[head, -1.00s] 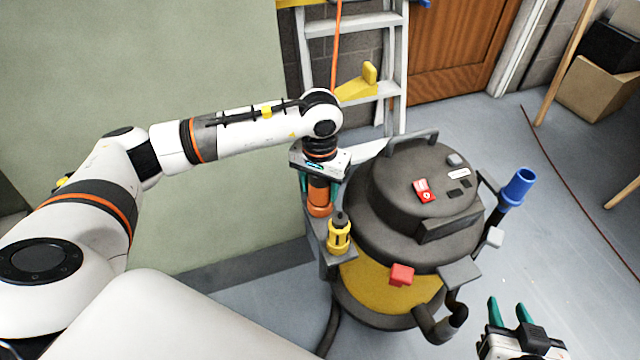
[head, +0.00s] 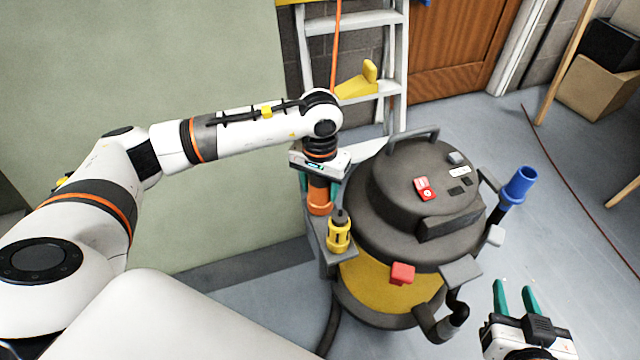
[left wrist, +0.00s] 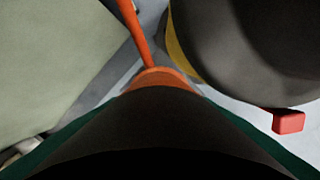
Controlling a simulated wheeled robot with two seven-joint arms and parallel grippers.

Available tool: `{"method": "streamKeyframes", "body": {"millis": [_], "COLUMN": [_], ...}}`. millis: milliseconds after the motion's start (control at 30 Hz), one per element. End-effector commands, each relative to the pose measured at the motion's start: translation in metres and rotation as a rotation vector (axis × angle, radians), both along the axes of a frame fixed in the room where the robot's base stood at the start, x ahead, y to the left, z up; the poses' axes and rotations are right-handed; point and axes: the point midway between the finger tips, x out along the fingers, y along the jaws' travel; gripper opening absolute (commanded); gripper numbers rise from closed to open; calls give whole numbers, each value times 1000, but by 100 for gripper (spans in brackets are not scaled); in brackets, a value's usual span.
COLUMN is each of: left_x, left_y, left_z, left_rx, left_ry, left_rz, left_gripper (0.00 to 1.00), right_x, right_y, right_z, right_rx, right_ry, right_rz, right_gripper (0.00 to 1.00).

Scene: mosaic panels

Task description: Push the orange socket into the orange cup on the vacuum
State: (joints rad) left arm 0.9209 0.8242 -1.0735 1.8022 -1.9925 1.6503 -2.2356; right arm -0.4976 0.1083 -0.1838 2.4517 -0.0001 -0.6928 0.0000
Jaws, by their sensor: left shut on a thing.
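My left gripper (head: 319,191) points down at the vacuum's left side, its teal fingers shut around the orange socket (head: 319,188). A brighter orange band, which looks like the orange cup (head: 320,208), sits directly below. I cannot tell how deep the socket is in the cup. In the left wrist view an orange rim (left wrist: 162,78) shows beyond a large dark shape that hides the rest. The vacuum (head: 415,215) is a dark-topped drum with a yellow band. My right gripper (head: 515,298) is open and empty at the lower right.
A yellow-and-black fitting (head: 338,235) stands close beside the cup. The vacuum also carries a red block (head: 402,273) and a blue tube (head: 518,186). A white ladder (head: 395,60) stands behind.

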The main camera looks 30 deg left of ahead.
Motion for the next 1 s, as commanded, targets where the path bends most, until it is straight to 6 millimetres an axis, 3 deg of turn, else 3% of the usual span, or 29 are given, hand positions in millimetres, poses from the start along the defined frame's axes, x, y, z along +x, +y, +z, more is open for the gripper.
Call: {"method": "streamKeyframes", "body": {"millis": [467,500,633,1000], "left_x": [0,0,0,0], "left_y": [0,0,0,0], "left_z": [-2,-2,-2,3], "left_rx": [0,0,0,0], "left_ry": [-1,-1,-1,-1], "left_rz": [0,0,0,0], "left_gripper": [16,54,75,78], "right_x": [3,3,3,3], "right_y": [2,2,2,2], "right_z": [7,7,7,6], "right_rx": [7,7,6,4], "right_ry": [-51,-50,-49,-38], "right_rz": [7,7,7,7], "right_gripper": [36,36,36,36]}}
